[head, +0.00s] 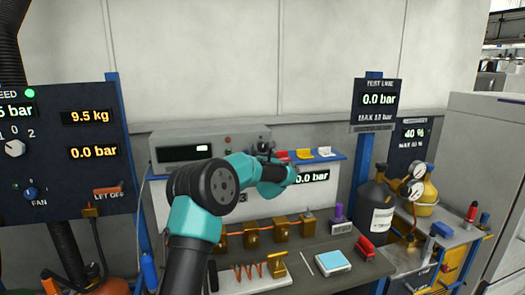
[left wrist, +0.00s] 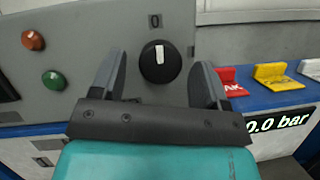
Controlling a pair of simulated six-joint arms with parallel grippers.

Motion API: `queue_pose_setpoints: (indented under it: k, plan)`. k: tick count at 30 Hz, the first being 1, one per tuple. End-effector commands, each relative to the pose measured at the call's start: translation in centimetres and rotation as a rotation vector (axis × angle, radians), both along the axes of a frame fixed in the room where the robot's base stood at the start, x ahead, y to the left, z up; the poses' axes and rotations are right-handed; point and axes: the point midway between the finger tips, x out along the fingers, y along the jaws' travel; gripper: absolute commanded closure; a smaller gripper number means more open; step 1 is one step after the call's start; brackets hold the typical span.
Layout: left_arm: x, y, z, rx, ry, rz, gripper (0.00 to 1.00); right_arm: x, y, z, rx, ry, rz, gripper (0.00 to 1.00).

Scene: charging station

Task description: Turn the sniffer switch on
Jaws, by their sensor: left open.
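The sniffer switch is a round black knob (left wrist: 160,64) with a white pointer mark, on the grey front panel of the sniffer box (head: 190,152). The pointer stands upright, toward a "0" label above the knob. In the left wrist view my left gripper (left wrist: 159,78) is open, with one finger to each side of the knob and a gap on both sides. I cannot tell how far the fingertips are from the panel. In the head view the left gripper (head: 265,153) is at the box's right end and partly hides the knob. My right gripper is not in view.
A red lamp (left wrist: 33,40) and a green lamp (left wrist: 54,81) sit left of the knob. Red, yellow and white clips (head: 304,154) stand on a blue ledge close on the right. A pressure display (head: 313,176) reads 0.0 bar below them.

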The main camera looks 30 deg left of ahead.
Motion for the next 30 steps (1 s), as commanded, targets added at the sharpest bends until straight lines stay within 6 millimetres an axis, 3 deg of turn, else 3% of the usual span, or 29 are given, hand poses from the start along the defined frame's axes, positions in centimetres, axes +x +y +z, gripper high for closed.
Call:
queue_pose_setpoints:
  k: [15, 30]
  plan:
    - [1.04, 0.85, 0.53, 0.0, 0.0, 0.0, 0.31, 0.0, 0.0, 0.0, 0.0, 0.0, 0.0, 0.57]
    - [1.02, 0.84, 0.52, 0.0, 0.0, 0.0, 0.79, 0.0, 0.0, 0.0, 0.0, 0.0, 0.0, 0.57]
